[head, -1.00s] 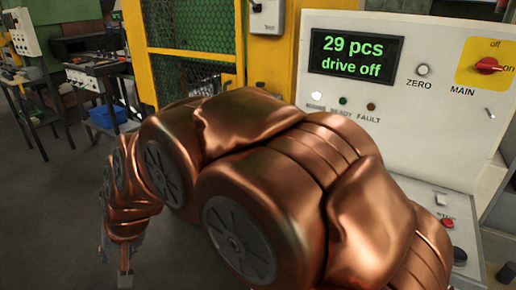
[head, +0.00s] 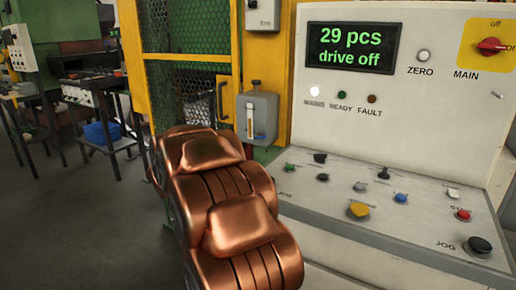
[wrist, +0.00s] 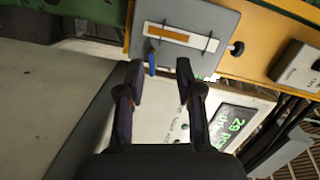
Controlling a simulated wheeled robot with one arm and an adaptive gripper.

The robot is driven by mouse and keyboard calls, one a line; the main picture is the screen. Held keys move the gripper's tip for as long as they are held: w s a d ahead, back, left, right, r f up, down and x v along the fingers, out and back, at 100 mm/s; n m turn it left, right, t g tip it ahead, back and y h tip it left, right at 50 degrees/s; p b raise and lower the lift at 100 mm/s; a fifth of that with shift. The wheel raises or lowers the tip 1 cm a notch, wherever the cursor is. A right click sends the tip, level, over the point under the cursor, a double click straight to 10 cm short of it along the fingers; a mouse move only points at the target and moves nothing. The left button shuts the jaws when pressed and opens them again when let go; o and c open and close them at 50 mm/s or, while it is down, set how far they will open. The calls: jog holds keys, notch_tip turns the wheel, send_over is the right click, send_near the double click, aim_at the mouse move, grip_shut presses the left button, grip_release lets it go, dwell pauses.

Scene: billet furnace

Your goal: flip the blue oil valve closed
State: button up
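The blue oil valve (wrist: 152,62) shows in the wrist view as a small blue lever beside a grey oil box (wrist: 217,18) with an amber sight window (wrist: 180,34). In the head view the grey box (head: 258,104) is mounted by the yellow frame, with a small bit of blue (head: 259,135) low on its front. My gripper (wrist: 160,68) is open, its two fingers apart and empty. The blue lever appears just beyond the fingertips, nearer the left finger. I cannot tell whether they touch. In the head view my gripper is hidden behind my arm.
The white control console (head: 395,85) with its display (head: 351,51) stands right of the box, its sloped desk (head: 330,205) carrying several knobs and buttons. A yellow-framed mesh guard (head: 185,50) is behind. Dark benches (head: 97,92) stand at left, with free floor before them.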

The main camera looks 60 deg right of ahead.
aim_at(260, 138)
jog(key=shift+s+d+f+m+g+h, duration=0.15)
jog(key=shift+s+d+m+g, duration=0.3)
jog(key=shift+d, duration=1.25)
jog(key=shift+s+d+f+m+g+h, duration=0.1)
jog(key=shift+s+d+m+g+h, duration=0.35)
jog(key=shift+d, duration=1.2)
jog(key=shift+s+d+f+m+g+y, duration=0.15)
jog(key=shift+s+d+g, duration=0.5)
jog(key=shift+d, duration=1.05)
jog(key=shift+s, duration=0.15)
grip_shut()
